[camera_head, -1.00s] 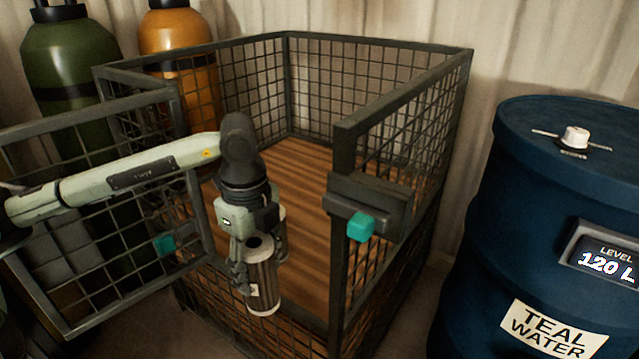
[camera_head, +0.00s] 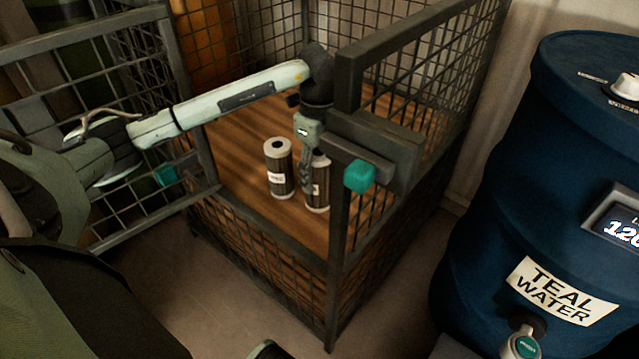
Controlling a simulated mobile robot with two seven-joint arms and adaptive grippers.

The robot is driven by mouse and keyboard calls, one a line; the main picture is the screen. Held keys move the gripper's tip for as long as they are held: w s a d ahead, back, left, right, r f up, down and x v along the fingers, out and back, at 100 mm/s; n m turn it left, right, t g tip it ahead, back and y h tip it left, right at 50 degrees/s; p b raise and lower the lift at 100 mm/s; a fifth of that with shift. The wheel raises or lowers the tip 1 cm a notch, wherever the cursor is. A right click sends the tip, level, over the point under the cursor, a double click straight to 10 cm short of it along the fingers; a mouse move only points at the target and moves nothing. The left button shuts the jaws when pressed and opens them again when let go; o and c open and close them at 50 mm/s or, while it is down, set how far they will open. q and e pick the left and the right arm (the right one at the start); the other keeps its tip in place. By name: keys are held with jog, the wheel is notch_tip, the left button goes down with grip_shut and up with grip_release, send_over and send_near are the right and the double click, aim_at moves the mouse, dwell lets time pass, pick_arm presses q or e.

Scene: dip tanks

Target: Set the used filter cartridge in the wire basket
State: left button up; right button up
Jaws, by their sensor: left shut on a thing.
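The wire basket (camera_head: 262,262) has dark mesh sides and a slatted wooden floor, and its front opening is clear of the door. My left gripper (camera_head: 308,186) points down inside the basket. It is shut on a dark ribbed filter cartridge (camera_head: 320,190) with pale ends, which stands upright low over the floor. The gripper hides part of this cartridge, and I cannot tell whether its base touches the wood. A second, similar cartridge (camera_head: 279,170) with a pale label stands upright on the floor just left of the gripper.
The basket's mesh door (camera_head: 100,130) hangs open at the left, under my left arm. A latch block with a teal knob (camera_head: 358,177) sits on the post close right of the gripper. A blue TEAL WATER drum (camera_head: 500,190) stands at the right.

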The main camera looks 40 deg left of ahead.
aim_at(319, 185)
pick_arm(q)
jog(key=shift+w+f, duration=0.15)
jog(key=shift+f, duration=1.9)
pick_arm(e)
jog(key=shift+r, duration=0.15)
pick_arm(q)
jog(key=shift+f, duration=0.15)
jog(key=o, duration=1.4)
pick_arm(e)
jog(key=shift+s+r, duration=0.1)
jog(key=shift+r, duration=0.1)
